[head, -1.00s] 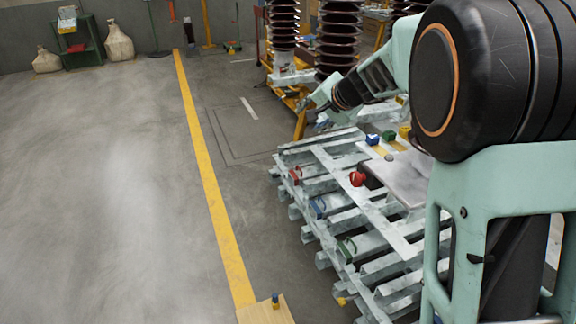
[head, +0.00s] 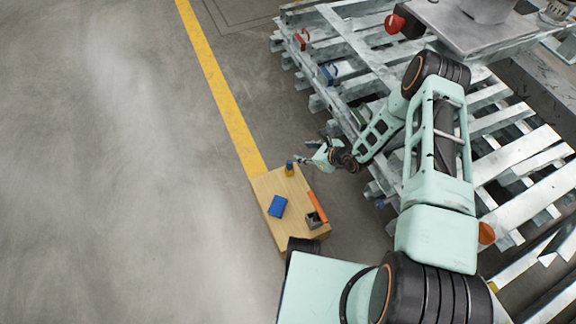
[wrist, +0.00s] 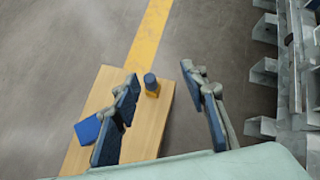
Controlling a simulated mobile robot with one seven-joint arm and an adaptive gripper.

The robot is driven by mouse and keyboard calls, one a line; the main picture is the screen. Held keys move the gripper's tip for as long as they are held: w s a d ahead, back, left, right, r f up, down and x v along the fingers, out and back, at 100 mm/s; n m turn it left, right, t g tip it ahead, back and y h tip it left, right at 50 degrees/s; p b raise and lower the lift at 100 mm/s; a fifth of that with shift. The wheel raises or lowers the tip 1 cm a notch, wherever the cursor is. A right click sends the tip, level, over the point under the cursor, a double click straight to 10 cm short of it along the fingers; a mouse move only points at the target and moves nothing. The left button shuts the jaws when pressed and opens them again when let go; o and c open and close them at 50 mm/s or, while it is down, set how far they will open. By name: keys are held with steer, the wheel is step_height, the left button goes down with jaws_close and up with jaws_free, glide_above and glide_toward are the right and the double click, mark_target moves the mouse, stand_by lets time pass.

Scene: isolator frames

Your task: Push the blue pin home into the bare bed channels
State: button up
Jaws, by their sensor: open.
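A blue-handled pin (head: 327,74) shows at the left side of the galvanised steel bed channels (head: 340,50) in the head view. How deep it sits is too small to tell. My gripper (head: 305,151) is open beside the far right corner of a wooden bench (head: 262,195), apart from the blue-handled pin. In the wrist view my gripper (wrist: 160,73) has its two fingers wide apart with nothing held. A small blue-topped, yellowish piece (wrist: 151,86) stands on the bench, seen between the fingers; it also shows in the head view (head: 290,168).
A blue block (head: 278,206), an orange strip (head: 316,206) and a dark grey fixture (head: 314,220) are on the bench. A red handle (head: 302,38) and a red knob (head: 395,22) show at the steel frames. Open floor with a yellow line (head: 217,90) lies left.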

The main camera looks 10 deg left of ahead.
mark_target(292, 164)
steer(key=a+f+m+b, duration=0.1)
steer(key=f, duration=0.2)
steer(key=s+a+f+m, duration=0.1)
steer(key=f, duration=0.2)
steer(key=a+f+m+b, duration=0.1)
steer(key=f, duration=0.2)
steer(key=shift+s+f+b, duration=0.1)
steer(key=shift+s+b, duration=0.05)
steer(key=shift+b, duration=0.2)
steer(key=shift+b+x, duration=1.6)
steer(key=shift+x, duration=1.3)
steer(key=shift+d, duration=0.1)
jaws_close()
